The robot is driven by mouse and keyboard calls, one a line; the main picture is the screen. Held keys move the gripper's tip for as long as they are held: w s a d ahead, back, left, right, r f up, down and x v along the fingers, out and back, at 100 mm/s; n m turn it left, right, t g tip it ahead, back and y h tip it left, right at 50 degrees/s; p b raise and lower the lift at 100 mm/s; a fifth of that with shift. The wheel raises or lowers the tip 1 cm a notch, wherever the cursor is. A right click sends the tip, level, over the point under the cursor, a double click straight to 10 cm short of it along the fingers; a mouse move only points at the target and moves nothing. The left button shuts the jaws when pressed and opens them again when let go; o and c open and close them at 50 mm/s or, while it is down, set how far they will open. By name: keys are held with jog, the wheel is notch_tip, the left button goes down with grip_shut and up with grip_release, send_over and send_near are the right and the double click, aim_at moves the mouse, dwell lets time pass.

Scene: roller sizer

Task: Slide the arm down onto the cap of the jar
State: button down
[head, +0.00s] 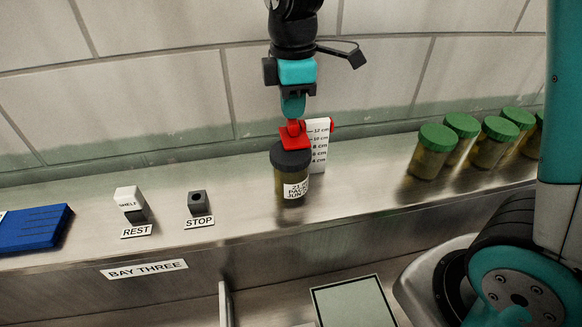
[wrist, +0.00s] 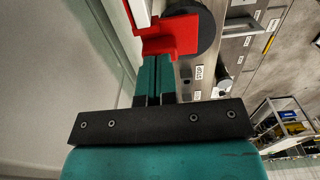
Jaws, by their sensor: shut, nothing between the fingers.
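The jar (head: 288,184) has a dark cap (head: 291,161) and a white label, and it stands upright on the steel ledge. A white scale (head: 319,147) marked in cm stands behind it. The red sliding arm (head: 295,140) reaches out from the scale over the cap; I cannot tell whether they touch. My gripper (head: 293,116) is shut and empty, pointing down just above the red arm. In the wrist view, the shut fingers (wrist: 156,75) end at the red arm (wrist: 175,38), with the dark cap (wrist: 207,30) partly hidden beyond it. Contact between fingers and arm is unclear.
Several green-lidded jars (head: 437,138) stand on the right of the ledge (head: 240,205). A white block (head: 129,200) by the REST label, a dark STOP block (head: 199,203) and a blue object (head: 33,227) are on the left. A tiled wall (head: 160,75) rises close behind.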

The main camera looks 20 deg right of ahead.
jog(key=shift+f+b, duration=0.6)
jog(key=shift+f, duration=0.4)
jog(key=shift+r, duration=0.15)
dwell(0.4)
notch_tip(320, 180, up, 7)
jog(key=p, duration=0.6)
dwell(0.4)
jog(key=shift+s+f, duration=0.15)
jog(key=shift+f, duration=0.05)
jog(key=s+a+f+m+y+b, duration=0.1)
jog(key=s+f+m+b, duration=0.1)
jog(key=s, duration=0.4)
jog(key=s+a+f+m+y+b, duration=0.1)
jog(key=s+a+f+m+b, duration=0.1)
jog(key=s, duration=0.5)
jog(key=s+a+f+m+y+b, duration=0.1)
jog(key=s+f+m+y+b, duration=0.1)
jog(key=s+b, duration=0.4)
jog(key=f+m+b, duration=0.1)
jog(key=m, duration=0.1)
jog(key=shift+s+a+f+m, duration=0.25)
jog(key=shift+s+f+m, duration=0.15)
